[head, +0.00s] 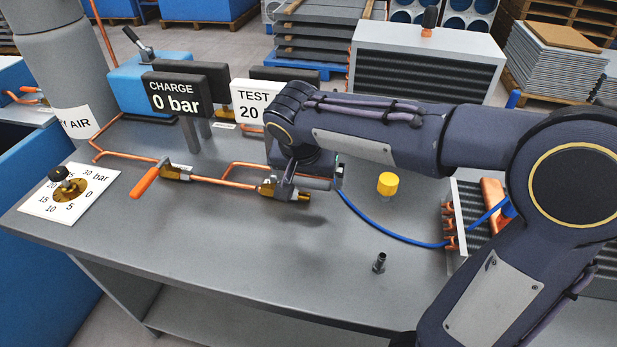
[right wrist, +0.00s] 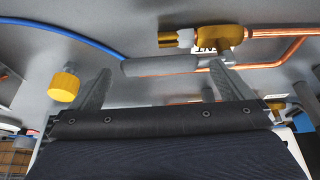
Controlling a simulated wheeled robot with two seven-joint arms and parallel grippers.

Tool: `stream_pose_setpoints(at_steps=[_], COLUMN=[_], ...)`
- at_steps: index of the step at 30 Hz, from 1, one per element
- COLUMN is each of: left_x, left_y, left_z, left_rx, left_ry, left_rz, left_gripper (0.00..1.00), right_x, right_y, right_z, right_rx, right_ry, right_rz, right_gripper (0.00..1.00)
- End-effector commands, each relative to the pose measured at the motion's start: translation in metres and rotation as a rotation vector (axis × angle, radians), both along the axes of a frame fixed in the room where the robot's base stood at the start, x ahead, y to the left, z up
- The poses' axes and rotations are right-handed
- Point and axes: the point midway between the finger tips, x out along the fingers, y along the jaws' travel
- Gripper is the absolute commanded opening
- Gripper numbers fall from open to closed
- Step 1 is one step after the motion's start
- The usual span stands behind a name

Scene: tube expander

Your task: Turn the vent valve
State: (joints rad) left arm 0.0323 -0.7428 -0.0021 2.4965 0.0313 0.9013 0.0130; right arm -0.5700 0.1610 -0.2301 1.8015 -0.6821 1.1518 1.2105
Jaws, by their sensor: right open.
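A brass valve (head: 297,194) sits on a copper line in the middle of the bench. It also shows in the right wrist view (right wrist: 222,36) with a grey lever handle (right wrist: 160,66) alongside it. Its small label is not readable. Another valve with an orange handle (head: 145,183) stands to its left in the head view; I cannot read from a label which is the vent valve. My right gripper (right wrist: 160,76) is open over the bench, one finger near each end of the grey lever. In the head view its fingertips are largely hidden by my arm. My left gripper is not in view.
A yellow cap (head: 387,184), a blue hose (head: 385,232) and a small dark fitting (head: 379,262) lie right of the valve. A CHARGE display (head: 176,95) reads 0 bar; the TEST display (head: 252,102) is partly covered. A dial plate (head: 95,209) lies left. The front bench is clear.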

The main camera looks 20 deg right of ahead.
Motion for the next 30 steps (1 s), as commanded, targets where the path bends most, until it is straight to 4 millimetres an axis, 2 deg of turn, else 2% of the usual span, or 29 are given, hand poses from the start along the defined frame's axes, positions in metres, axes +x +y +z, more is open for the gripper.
stream_pose_setpoints(at_steps=[3, 11, 14, 25, 30], left_x=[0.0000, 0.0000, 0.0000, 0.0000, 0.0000], left_y=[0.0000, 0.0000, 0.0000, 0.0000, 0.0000], left_z=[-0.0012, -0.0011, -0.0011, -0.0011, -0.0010], left_rx=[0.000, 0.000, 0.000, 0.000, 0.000], left_ry=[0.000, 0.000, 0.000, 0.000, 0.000], left_rz=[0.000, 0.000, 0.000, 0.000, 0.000], left_gripper=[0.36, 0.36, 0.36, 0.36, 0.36], right_x=[0.0021, 0.0028, 0.0027, 0.0026, 0.0033], right_y=[-0.0026, -0.0028, -0.0027, -0.0026, -0.0005], right_z=[-0.0080, -0.0092, -0.0091, -0.0088, -0.0088], right_rx=[-0.001, 0.000, 0.000, 0.000, 0.000], right_ry=[0.002, 0.000, 0.000, 0.000, 0.000], right_rz=[-0.002, 0.000, 0.000, 0.000, -0.002], right_gripper=[1.00, 1.00, 0.90, 0.41, 0.41])
